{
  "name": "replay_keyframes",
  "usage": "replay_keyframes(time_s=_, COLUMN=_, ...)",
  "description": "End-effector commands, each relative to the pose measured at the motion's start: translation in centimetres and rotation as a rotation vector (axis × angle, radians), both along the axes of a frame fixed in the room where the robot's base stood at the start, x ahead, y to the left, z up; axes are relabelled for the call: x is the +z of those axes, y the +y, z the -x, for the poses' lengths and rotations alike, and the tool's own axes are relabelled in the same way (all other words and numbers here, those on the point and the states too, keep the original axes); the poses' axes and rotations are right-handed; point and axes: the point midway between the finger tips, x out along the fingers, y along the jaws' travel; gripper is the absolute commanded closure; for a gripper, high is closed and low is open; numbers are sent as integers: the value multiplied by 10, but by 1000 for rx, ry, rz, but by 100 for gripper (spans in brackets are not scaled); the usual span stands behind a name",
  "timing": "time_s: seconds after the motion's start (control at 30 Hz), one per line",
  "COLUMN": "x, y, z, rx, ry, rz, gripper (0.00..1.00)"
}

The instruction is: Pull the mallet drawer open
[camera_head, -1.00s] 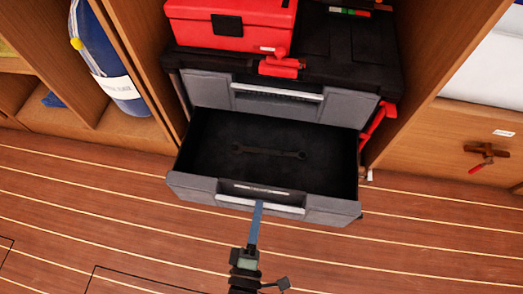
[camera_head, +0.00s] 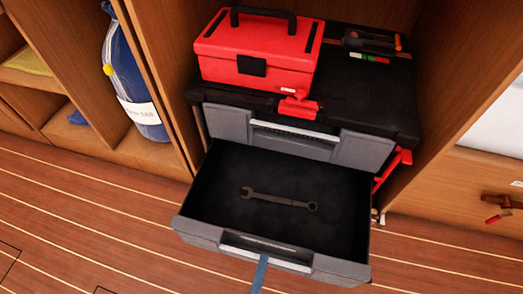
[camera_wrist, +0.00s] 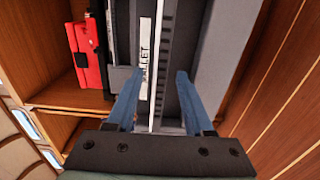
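The mallet drawer (camera_head: 192,231) is the lower grey drawer of the chest and stands well out, its black inside in view. A dark wrench (camera_head: 279,200) lies in it. Its pale handle bar (camera_head: 265,253) runs along the front. My gripper (camera_wrist: 160,75) is at this front; in the head view only a blue finger shows, reaching the handle from below. In the wrist view, the two blue fingers are apart, on either side of the handle strip and a white label (camera_wrist: 146,45) reading "LET". Contact with the handle cannot be made out.
The upper grey drawer (camera_head: 226,123) is closed. A red toolbox (camera_head: 255,55) and tools sit on the chest top. Wooden panels flank the chest; a blue bag (camera_head: 133,75) stands left. Striped wooden floor (camera_head: 80,215) in front is clear.

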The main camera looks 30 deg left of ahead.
Motion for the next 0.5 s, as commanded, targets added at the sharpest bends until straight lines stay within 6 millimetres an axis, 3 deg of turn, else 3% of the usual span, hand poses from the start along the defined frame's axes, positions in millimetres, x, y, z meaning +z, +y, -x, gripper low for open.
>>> replay_keyframes(time_s=0.5, x=0, y=0, z=1, rx=0, ry=1, rz=0, gripper=48)
